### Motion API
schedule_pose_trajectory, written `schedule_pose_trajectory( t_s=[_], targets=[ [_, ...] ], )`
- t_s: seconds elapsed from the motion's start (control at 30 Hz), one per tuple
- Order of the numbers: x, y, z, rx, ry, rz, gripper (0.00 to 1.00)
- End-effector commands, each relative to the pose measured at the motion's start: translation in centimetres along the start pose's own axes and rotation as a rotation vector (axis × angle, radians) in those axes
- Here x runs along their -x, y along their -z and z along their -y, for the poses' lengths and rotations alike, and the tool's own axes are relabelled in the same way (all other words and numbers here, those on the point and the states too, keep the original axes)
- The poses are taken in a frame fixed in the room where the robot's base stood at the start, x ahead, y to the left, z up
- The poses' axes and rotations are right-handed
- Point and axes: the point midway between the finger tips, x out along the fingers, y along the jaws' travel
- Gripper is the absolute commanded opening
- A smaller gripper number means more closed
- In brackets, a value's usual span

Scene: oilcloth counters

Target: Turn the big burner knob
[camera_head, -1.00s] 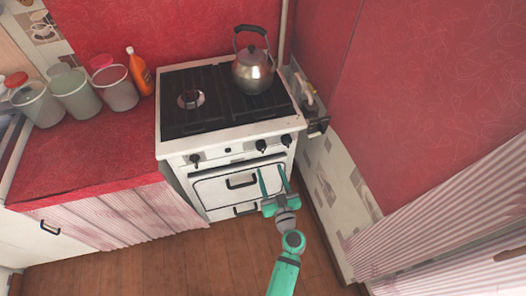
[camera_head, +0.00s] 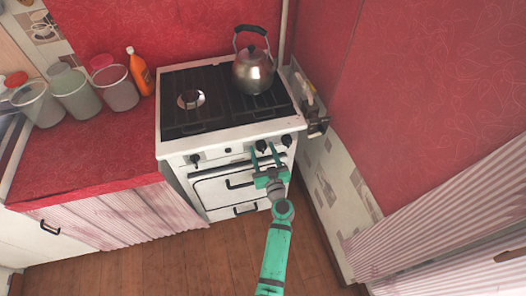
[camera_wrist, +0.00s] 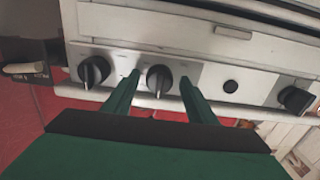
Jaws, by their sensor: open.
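The white stove's front panel carries several black knobs. The one in line with my gripper (camera_head: 264,151) is the middle-right knob (camera_head: 261,144), left of the far-right knob (camera_head: 286,139). In the wrist view this knob (camera_wrist: 159,81) shows between the tips of my open green fingers (camera_wrist: 158,88), one to each side, with gaps visible. The far-right knob (camera_wrist: 93,71) shows left of the fingers there. Another knob (camera_head: 195,159) is at the panel's left. I cannot tell which knob is the big one, or whether the fingers touch anything.
A metal kettle (camera_head: 253,72) stands on the stove top's back right. A small black button (camera_head: 228,150) is on the panel. Bins (camera_head: 118,94) and an orange bottle (camera_head: 140,75) stand on the red counter (camera_head: 75,157).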

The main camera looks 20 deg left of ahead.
Motion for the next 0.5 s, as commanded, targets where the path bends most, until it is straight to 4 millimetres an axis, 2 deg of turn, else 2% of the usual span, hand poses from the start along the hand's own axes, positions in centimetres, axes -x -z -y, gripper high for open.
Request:
schedule_pose_trajectory(
  t_s=[0.13, 0.3, 0.5],
  targets=[
    [0.01, 0.01, 0.02, 0.0, 0.0, 0.0, 0.49],
    [0.02, 0.01, 0.02, 0.0, 0.001, 0.0, 0.11],
    [0.03, 0.01, 0.05, -0.006, 0.001, 0.0, 0.11]
  ],
)
